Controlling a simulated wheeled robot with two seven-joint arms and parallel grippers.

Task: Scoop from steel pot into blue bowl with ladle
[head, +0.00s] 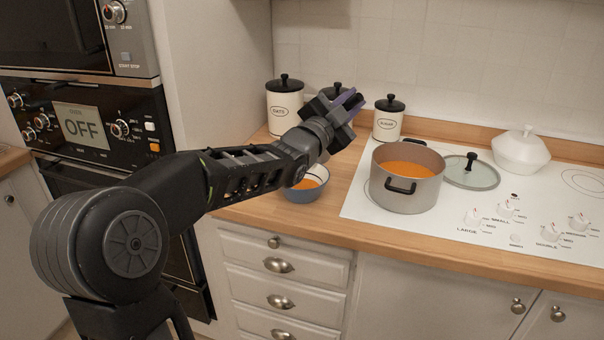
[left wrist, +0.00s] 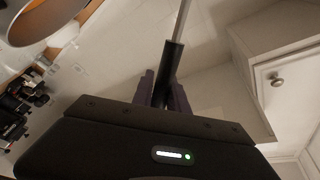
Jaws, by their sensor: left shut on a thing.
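The steel pot (head: 412,199) stands uncovered on the white hob with orange soup inside. The blue bowl (head: 304,195) sits on the wooden counter left of the pot and has orange soup in it; my arm hides part of its rim. My left gripper (head: 347,103) is raised above the counter, behind the bowl and up left of the pot. In the left wrist view its fingers (left wrist: 164,92) are shut on the dark handle of the ladle (left wrist: 172,58), whose thin steel shaft runs up out of the picture. The ladle's cup is not visible. My right gripper is not in view.
A glass lid (head: 472,178) lies right of the pot, and a white lidded dish (head: 520,152) stands behind it. Black-lidded canisters (head: 285,108) (head: 387,124) line the wall. Wall ovens (head: 82,125) stand at the left. The hob's front right has knobs.

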